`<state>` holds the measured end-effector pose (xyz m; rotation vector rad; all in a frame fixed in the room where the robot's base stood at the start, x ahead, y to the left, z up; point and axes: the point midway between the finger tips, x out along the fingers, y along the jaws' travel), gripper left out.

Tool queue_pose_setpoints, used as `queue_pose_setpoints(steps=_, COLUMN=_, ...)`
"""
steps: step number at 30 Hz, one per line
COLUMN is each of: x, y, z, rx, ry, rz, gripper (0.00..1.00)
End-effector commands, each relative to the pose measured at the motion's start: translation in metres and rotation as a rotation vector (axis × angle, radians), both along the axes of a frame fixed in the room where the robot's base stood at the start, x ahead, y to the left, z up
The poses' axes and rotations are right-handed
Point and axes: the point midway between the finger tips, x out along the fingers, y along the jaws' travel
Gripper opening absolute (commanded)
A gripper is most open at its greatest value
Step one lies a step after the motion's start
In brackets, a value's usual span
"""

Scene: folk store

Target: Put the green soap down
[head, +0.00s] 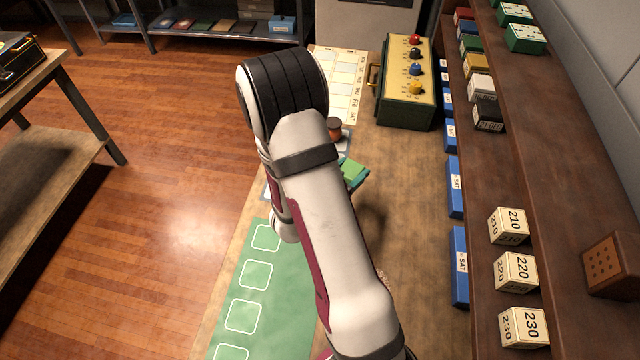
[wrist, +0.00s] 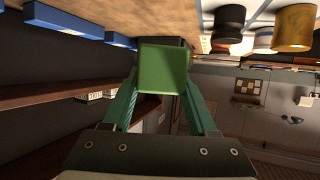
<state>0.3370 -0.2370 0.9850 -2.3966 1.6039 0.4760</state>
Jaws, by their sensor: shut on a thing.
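The green soap (wrist: 163,70) is a plain green block. In the wrist view it sits between the teal fingers of my gripper (wrist: 162,80), which is shut on it. The wrist picture looks turned over, with the wooden worktop at its top edge, and I cannot tell whether the soap touches anything below. In the head view a green block (head: 353,173) shows just right of my arm, above or on the worktop; it appears to be the same soap.
A green mat (head: 252,307) with white outlined squares lies at the front left of the worktop. A calendar sheet (head: 345,78), a small brown jar (head: 334,127) and a green knobbed box (head: 405,112) stand farther back. A shelf (head: 550,160) with numbered cubes runs along the right.

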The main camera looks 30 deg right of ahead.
Motion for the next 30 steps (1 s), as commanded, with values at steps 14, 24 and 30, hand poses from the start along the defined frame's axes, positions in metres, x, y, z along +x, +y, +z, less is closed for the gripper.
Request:
queue_pose_setpoints(steps=14, x=0.06, y=0.039, z=-0.075, rx=0.0, ry=0.005, rz=0.002, gripper=0.0)
queue_pose_setpoints(steps=24, x=0.06, y=0.038, z=-0.084, rx=0.001, ry=0.001, rz=0.002, gripper=0.0)
queue_pose_setpoints(steps=30, x=0.06, y=0.038, z=-0.086, rx=0.001, ry=0.0, rz=0.002, gripper=0.8)
